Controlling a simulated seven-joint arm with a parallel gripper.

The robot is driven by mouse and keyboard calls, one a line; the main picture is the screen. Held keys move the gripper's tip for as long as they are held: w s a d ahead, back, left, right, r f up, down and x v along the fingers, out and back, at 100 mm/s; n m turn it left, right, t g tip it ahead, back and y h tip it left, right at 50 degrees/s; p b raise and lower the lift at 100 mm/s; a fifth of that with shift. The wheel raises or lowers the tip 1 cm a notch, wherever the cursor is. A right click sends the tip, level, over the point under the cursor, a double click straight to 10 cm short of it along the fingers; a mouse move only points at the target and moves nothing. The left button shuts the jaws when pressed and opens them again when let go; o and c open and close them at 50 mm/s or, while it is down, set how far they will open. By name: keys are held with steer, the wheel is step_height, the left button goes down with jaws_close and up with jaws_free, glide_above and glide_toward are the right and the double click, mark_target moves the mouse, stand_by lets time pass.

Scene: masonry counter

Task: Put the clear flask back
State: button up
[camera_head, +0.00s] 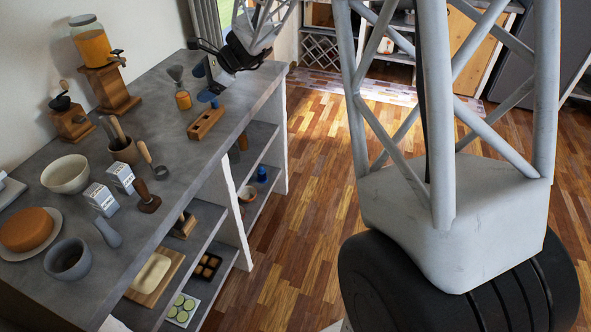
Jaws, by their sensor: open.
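A small vessel with a grey flared top and an orange lower part (183,99) stands upright on the counter. It may be the clear flask, but I cannot tell for sure. A wooden block (206,122) with dark openings on top lies to its right, near the counter's edge. My dark gripper (212,52) is at the top, over the far end of the counter. It is open, and I see nothing between its fingers. It is apart from the vessel, up and to the right of it. Small blue items (206,96) show below it.
The grey counter (160,140) holds a dispenser (93,48), a grinder (70,118), a bowl (66,174), cartons (101,199), a utensil pot (124,151), a cake (27,229) and a dark cup (68,258). Shelves below hold trays.

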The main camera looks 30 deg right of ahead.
steer(key=s+r+n+g+h, duration=0.1)
steer(key=s+r+n, duration=0.15)
steer(key=s, duration=0.45)
steer(key=s+r+n+g+h, duration=0.1)
steer(key=s+r+n, duration=0.15)
steer(key=s, duration=0.45)
steer(key=s+d+n+h, duration=0.3)
steer(key=s+n, duration=0.3)
steer(key=s, duration=1)
steer(key=s+d+n+h, duration=0.3)
steer(key=s+n, duration=0.3)
steer(key=s, duration=1)
steer(key=shift+s+f+h, duration=0.25)
steer(key=shift+h, duration=0.65)
